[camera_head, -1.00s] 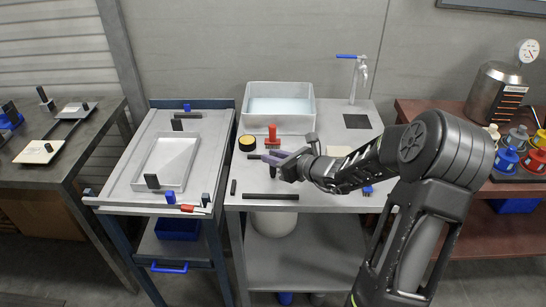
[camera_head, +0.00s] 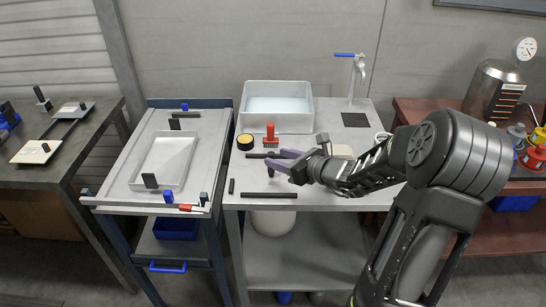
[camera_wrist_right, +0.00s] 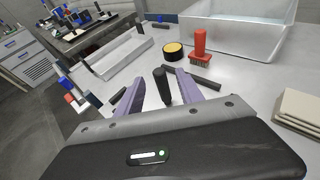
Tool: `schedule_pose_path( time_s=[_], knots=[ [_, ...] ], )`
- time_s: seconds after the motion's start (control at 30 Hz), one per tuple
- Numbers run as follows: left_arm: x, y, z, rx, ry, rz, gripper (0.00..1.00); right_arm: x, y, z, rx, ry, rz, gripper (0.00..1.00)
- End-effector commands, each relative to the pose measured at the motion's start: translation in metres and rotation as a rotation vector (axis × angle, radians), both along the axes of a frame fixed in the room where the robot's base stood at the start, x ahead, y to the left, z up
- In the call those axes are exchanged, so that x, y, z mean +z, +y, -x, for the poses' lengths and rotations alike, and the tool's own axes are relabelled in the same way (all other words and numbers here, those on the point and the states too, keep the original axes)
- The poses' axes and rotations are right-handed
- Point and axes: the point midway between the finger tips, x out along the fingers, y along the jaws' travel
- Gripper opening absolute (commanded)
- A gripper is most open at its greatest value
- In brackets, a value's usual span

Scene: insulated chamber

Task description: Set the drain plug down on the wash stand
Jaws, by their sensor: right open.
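The wash stand (camera_head: 318,197) is the pale grey table in the middle of the head view. A small black upright piece, seemingly the drain plug (camera_wrist_right: 162,84), stands on the stand top between my right fingers in the right wrist view. In the head view it is a small dark shape (camera_head: 270,171), partly covered by the fingers. My right gripper (camera_head: 277,160) is open, with its purple fingers low over the stand. In the wrist view the fingers (camera_wrist_right: 158,92) lie on either side of the plug, with gaps visible. My left gripper is not in view.
A white basin (camera_head: 278,122) stands behind, with a red-handled brush (camera_head: 271,134) and a yellow-topped round tin (camera_head: 245,142) before it. A black bar (camera_head: 268,195) lies along the front edge. A tap (camera_head: 357,75) rises at the back right.

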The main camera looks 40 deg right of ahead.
Motion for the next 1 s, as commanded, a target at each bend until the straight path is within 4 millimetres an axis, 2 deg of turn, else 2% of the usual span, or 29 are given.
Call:
schedule_pose_path(
  time_s=[0.13,0.3,1.0],
  knots=[
    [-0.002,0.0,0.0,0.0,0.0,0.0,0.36,0.008,-0.004,0.023,-0.002,0.0,0.002,0.44],
    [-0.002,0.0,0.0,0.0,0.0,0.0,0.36,0.013,-0.004,0.035,0.0,0.0,0.0,0.44],
    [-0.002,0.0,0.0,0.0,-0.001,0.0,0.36,0.013,-0.005,0.036,0.0,0.001,-0.001,0.44]
  ],
)
